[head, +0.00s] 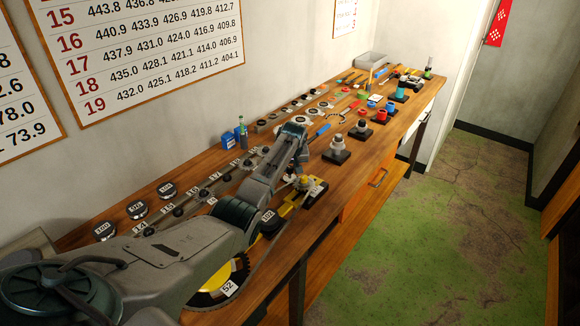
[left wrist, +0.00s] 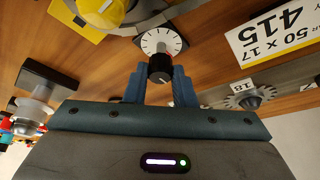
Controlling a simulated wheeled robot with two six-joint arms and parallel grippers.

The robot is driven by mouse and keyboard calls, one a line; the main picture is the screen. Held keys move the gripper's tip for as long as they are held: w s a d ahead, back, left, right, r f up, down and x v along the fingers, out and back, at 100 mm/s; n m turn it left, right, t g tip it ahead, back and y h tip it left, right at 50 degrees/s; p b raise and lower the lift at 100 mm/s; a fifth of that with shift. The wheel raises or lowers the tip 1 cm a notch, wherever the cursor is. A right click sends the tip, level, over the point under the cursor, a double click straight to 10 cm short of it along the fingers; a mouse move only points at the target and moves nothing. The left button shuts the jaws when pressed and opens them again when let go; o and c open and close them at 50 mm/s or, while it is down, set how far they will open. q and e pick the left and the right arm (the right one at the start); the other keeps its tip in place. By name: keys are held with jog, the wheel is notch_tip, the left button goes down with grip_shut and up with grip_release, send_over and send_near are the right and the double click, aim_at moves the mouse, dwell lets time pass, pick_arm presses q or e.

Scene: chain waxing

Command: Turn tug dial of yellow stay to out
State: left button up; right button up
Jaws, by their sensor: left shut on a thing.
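The yellow stay (head: 304,181) stands on the workbench near its front edge, partly hidden behind my left arm. In the left wrist view its yellow body (left wrist: 98,14) shows at the top left, cut off by the frame. Beside it is a round white dial face (left wrist: 163,41) with black tick marks and a black knob (left wrist: 160,68). My left gripper (left wrist: 160,78) has its blue fingers on either side of the knob and is shut on it. In the head view my left gripper (head: 291,174) points down beside the stay. My right gripper is not in view.
The wooden bench (head: 230,168) runs away to the back right. A grey part on a dark base (head: 337,150) stands just beyond the stay. A label card reading 415 (left wrist: 275,32) and a toothed sprocket (left wrist: 245,97) lie near the dial. The green floor on the right is clear.

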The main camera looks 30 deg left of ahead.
pick_arm(q)
jog(key=shift+w+r, duration=0.1)
jog(key=shift+r, duration=0.1)
jog(key=o, duration=0.8)
jog(key=shift+o, duration=0.9)
jog(key=shift+f, duration=0.1)
jog(key=b+v, duration=0.3)
jog(key=v, duration=0.8)
jog(key=shift+d+f, duration=0.1)
jog(key=shift+f, duration=0.05)
